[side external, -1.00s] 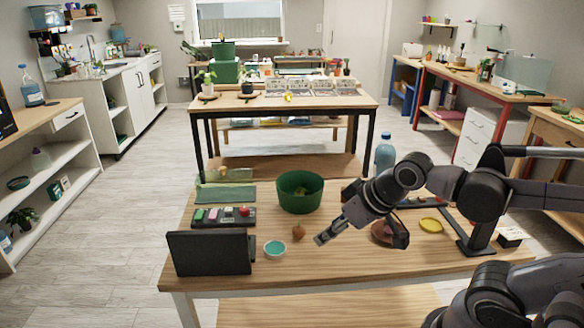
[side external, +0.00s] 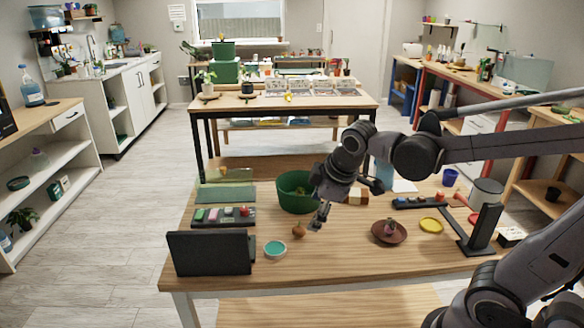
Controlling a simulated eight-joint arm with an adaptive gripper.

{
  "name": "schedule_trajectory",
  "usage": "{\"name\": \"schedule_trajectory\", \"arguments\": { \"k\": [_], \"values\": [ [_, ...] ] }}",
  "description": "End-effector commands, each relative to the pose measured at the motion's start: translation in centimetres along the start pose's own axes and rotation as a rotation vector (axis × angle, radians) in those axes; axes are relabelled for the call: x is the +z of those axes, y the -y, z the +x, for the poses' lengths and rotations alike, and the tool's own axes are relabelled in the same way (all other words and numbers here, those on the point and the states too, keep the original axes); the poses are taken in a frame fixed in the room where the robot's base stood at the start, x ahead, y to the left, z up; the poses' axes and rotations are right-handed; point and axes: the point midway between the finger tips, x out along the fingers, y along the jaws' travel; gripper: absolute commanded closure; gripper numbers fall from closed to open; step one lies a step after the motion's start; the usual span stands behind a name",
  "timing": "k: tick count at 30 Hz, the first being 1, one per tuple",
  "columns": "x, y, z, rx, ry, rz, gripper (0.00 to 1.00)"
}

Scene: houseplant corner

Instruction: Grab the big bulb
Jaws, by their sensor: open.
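A brown, rounded bulb (side external: 298,231) with a pointed top sits on the near wooden table, right of the small teal bowl. My gripper (side external: 316,224) points down just to the right of the bulb, close above the table. It is open, and the bulb does not appear to be between its fingers. A brown saucer (side external: 402,238) farther right holds a small dark reddish item (side external: 390,228) that I cannot identify for certain.
The teal bowl (side external: 274,249), a dark upright panel (side external: 211,253) and a black tray (side external: 222,217) are at left. A yellow disc (side external: 431,225) lies at right. The front table edge is clear.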

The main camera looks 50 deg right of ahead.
Motion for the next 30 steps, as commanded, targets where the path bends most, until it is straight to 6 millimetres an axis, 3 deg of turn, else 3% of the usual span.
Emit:
{"name": "schedule_trajectory", "arguments": {
  "k": [8, 18, 24, 30],
  "values": [
    [-2.2, -3.7, 4.1, -0.032, 0.158, -0.444, 0.34],
    [-3.5, -6.9, 10.9, -0.154, 0.331, -0.952, 0.34],
    [-3.4, -7.7, 13.9, -0.226, 0.39, -1.142, 0.34],
    [-3.1, -7.9, 15.3, -0.252, 0.406, -1.201, 0.34]
  ]
}}
